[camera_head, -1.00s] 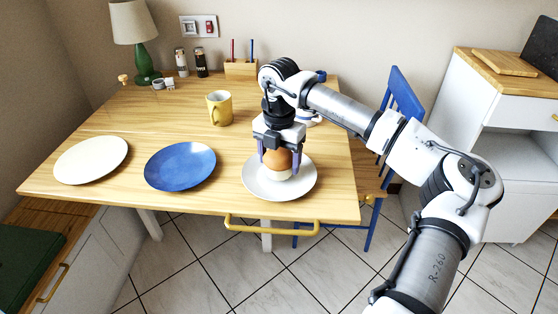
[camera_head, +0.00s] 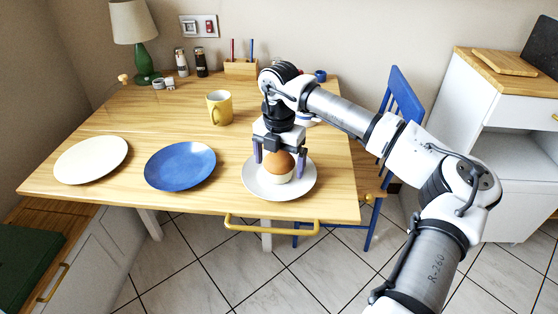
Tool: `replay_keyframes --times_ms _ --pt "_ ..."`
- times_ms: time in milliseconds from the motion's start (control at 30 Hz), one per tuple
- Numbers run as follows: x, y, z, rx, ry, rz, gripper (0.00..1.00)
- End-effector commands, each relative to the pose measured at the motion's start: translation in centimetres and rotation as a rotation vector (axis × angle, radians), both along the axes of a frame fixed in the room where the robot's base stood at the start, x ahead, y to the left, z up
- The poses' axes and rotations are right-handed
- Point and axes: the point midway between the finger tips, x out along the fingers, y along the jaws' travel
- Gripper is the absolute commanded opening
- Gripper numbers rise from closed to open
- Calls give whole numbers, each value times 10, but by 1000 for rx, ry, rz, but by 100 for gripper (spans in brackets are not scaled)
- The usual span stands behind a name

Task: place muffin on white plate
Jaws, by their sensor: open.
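The muffin (camera_head: 280,167), with a brown top and a pale base, sits upright on the white plate (camera_head: 262,188) at the right front of the wooden table. My gripper (camera_head: 279,160) is open, with its purple-grey fingers on either side of the muffin's top. The left finger stands clear of the muffin; the right finger is close beside it, and I cannot tell if it touches. A cream plate (camera_head: 91,160) lies at the far left, empty.
A blue plate (camera_head: 180,166) lies empty left of the white plate. A green lamp (camera_head: 145,62), shakers (camera_head: 191,63) and a pencil holder (camera_head: 241,68) are at the back. A blue chair (camera_head: 403,97) stands right of the table.

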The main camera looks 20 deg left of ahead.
Motion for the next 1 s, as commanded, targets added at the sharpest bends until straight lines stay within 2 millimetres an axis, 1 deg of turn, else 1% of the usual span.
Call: replay_keyframes --times_ms 167,400,533,700,1000 --pt "1 1 33 0 -7 0 93" --pt "2 1 85 0 -5 -1 93" --pt "2 0 105 0 -3 -1 93" --pt "2 0 117 1 -2 0 93" --pt "2 0 119 1 -1 0 93"
